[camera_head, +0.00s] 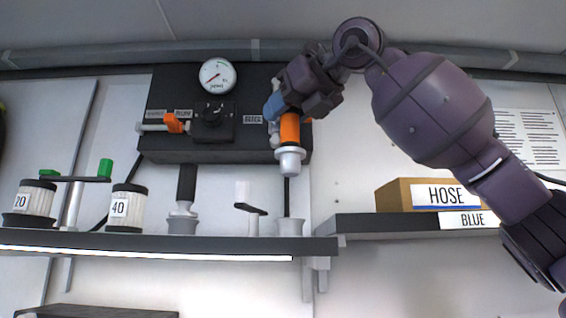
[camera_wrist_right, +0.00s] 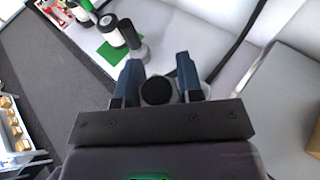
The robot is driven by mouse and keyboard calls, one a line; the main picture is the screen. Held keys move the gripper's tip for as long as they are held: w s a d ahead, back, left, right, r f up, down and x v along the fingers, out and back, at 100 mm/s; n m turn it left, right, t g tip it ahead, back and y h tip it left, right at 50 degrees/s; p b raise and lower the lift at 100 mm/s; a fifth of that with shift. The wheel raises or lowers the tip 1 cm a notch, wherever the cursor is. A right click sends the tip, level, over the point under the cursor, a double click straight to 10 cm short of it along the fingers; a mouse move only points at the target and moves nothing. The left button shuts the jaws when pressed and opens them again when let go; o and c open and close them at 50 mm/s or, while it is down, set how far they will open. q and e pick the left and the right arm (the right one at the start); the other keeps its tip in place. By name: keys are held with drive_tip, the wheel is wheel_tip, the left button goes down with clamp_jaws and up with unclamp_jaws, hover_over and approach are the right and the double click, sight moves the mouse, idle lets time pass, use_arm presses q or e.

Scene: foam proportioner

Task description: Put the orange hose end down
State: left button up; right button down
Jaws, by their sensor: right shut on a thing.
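My right gripper (camera_head: 282,106) is shut on the orange hose end (camera_head: 290,128). The hose end hangs upright, its pale grey coupling pointing down, in front of the right part of the black panel (camera_head: 240,150). A pale grey cup (camera_head: 290,228) on the shelf (camera_head: 180,244) stands below it, with a clear gap between them. In the right wrist view the two blue fingers (camera_wrist_right: 158,78) flank the round black top of the hose end (camera_wrist_right: 157,91). My left gripper is not in view.
The panel carries a gauge (camera_head: 217,76), a black knob (camera_head: 212,115) and an orange-handled valve (camera_head: 174,123). Another grey cup (camera_head: 182,226) and canisters marked 20 (camera_head: 35,200) and 40 (camera_head: 127,208) stand on the shelf. A HOSE box (camera_head: 392,194) sits on the right shelf.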

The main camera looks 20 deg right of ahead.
drive_tip(key=w+d+p, duration=0.1)
drive_tip(key=w+d, duration=0.1)
drive_tip(key=w, duration=0.5)
wheel_tip(320, 180, down, 7)
drive_tip(key=shift+w+d, duration=0.15)
drive_tip(key=shift+w, duration=0.1)
drive_tip(key=c, duration=1.1)
unclamp_jaws()
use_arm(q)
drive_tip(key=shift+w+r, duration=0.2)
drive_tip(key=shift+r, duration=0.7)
use_arm(e)
drive_tip(key=o, duration=0.3)
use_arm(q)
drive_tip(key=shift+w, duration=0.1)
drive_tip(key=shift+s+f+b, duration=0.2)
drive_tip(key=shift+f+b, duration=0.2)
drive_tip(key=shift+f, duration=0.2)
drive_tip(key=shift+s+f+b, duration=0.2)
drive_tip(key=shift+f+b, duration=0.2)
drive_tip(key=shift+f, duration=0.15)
use_arm(e)
drive_tip(key=v, duration=1.2)
